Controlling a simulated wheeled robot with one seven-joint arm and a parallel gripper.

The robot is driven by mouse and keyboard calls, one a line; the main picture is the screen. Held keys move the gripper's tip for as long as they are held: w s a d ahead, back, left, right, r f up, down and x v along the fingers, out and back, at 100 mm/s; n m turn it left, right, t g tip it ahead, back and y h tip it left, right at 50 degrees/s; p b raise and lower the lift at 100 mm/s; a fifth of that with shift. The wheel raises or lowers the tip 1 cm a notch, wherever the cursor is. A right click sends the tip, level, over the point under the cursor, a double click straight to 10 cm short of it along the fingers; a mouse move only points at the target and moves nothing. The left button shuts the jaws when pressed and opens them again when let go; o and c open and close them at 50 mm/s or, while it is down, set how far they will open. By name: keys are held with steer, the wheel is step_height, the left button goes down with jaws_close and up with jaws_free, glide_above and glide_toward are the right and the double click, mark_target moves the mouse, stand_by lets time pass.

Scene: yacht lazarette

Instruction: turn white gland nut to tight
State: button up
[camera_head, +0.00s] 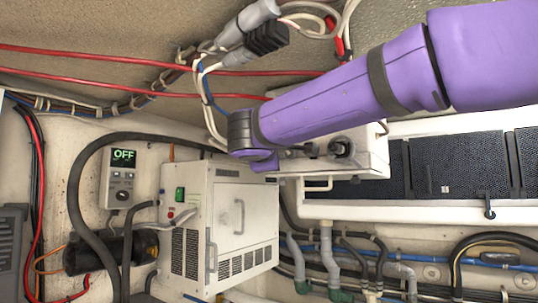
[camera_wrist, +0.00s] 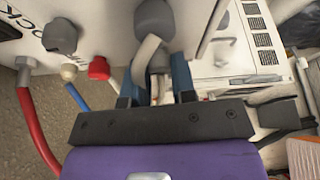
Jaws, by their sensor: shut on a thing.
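My gripper (camera_wrist: 154,88) shows in the wrist view with two blue fingers reaching away from a dark crossbar. They are closed on opposite sides of a pale piece (camera_wrist: 156,90), which looks like the white gland nut; the fingers and crossbar hide most of it. A pale bent cable or stem (camera_wrist: 146,52) lies just beyond. A small off-white fitting (camera_wrist: 68,72) with a blue cable sits to the left, apart from the fingers. In the head view, the end of my purple arm reaches a white box (camera_head: 366,152) near the centre; the fingers cannot be made out there.
A red fitting (camera_wrist: 98,68) and grey fittings (camera_wrist: 60,36) (camera_wrist: 154,18) crowd the grip. A white cabinet (camera_head: 240,215) stands below the arm in the head view. A control panel (camera_head: 121,178) reads OFF. Red cables (camera_head: 120,57) cross overhead; hoses (camera_head: 330,250) run below.

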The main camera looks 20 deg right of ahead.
steer(key=shift+f+m+t+h, duration=0.15)
steer(key=shift+m+t, duration=0.15)
steer(key=shift+m, duration=0.7)
steer(key=shift+f+m+t+h, duration=0.15)
steer(key=shift+m+t, duration=0.15)
steer(key=shift+m, duration=0.7)
steer(key=o, duration=0.9)
steer(key=shift+r, duration=0.1)
steer(key=v, duration=1.1)
steer(key=shift+w, duration=0.1)
